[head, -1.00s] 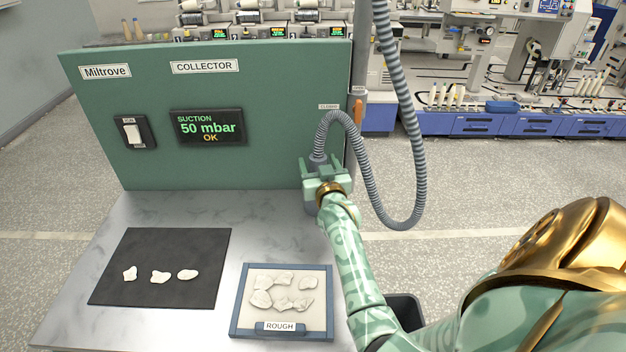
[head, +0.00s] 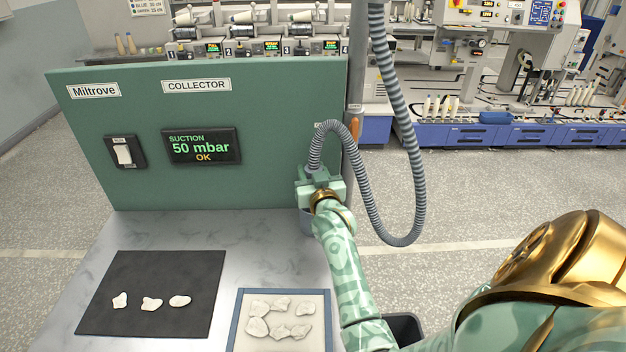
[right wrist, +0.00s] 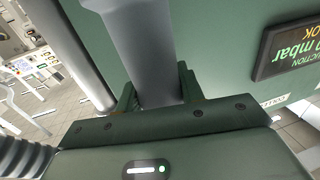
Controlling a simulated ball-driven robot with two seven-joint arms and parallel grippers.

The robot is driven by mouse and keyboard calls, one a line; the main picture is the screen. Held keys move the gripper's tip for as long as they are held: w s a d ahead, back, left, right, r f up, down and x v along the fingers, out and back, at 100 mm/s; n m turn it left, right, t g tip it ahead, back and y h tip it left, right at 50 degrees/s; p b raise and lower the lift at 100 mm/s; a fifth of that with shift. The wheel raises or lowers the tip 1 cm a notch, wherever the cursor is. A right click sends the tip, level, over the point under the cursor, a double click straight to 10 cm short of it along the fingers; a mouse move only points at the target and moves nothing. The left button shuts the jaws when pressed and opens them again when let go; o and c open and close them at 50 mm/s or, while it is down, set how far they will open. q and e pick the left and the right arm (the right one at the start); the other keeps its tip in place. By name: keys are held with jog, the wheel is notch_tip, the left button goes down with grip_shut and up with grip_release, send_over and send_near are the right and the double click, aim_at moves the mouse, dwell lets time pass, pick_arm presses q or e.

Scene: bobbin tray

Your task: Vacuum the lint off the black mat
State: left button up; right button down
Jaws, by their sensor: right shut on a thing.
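The black mat (head: 200,275) lies flat on the grey table, left of centre in the head view. Three pale lint tufts (head: 151,304) lie in a row across its lower half. My right gripper (head: 320,180) is in front of the collector's right end, above the table and away from the mat. It is shut on the grey vacuum nozzle (right wrist: 150,60), which runs between its fingers in the right wrist view. A ribbed grey hose (head: 328,127) loops from the nozzle's top. The nozzle's lower end is mostly hidden. My left gripper is out of view.
The green collector (head: 230,115) stands behind the table, with a rocker switch (head: 124,153) and a display (head: 202,147) reading 50 mbar OK. A blue-rimmed tray (head: 237,315) of pale pieces is right of the mat. The hose hangs beside a grey post (head: 358,60).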

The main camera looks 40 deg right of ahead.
notch_tip(320, 180, up, 8)
jog(key=shift+f+p, duration=0.15)
jog(key=shift+p, duration=0.8)
notch_tip(320, 180, up, 5)
jog(key=p, duration=0.5)
jog(key=shift+f, duration=0.15)
